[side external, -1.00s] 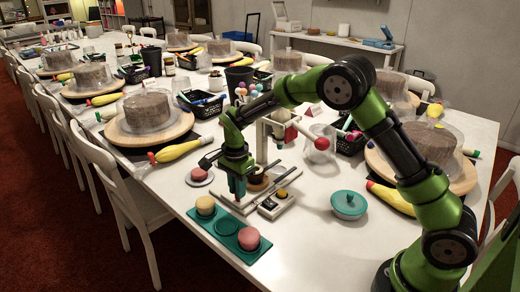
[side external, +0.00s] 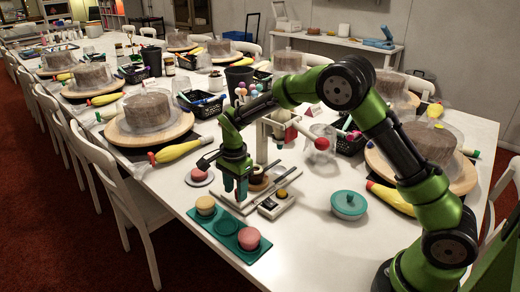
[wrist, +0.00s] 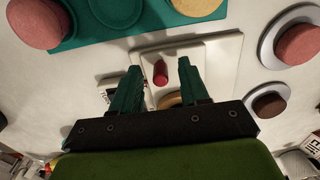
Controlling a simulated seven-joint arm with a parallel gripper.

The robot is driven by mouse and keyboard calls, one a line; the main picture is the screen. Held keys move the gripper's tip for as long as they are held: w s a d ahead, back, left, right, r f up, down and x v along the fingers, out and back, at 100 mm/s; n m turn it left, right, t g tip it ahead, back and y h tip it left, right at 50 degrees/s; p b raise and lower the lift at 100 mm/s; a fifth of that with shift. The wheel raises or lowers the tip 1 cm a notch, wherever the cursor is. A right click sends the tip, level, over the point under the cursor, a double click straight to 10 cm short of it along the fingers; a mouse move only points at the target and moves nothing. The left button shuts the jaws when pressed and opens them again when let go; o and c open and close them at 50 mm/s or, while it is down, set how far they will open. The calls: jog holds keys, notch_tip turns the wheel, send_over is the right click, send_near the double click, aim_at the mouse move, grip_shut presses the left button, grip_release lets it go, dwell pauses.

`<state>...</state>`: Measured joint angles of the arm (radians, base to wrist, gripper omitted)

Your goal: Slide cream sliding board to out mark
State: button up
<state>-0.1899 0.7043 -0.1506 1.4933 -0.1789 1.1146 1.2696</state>
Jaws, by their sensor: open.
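The cream sliding board (wrist: 185,52) lies on a larger pale base (wrist: 222,72) in the wrist view. A small red knob (wrist: 160,72) stands up from the board. My gripper (wrist: 159,68) is open, with one finger on each side of the knob and a gap on both sides. In the side external view my gripper (side external: 236,194) points down over the left part of the pale base (side external: 226,206). My fingers hide the knob and much of the board there. I cannot make out the out mark.
A teal tray (side external: 226,226) with round cakes lies in front of the base. A plate with a pink cake (side external: 199,174) is at its left.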

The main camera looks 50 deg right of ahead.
jog(key=shift+d+r, duration=0.1)
jog(key=shift+r, duration=3.4)
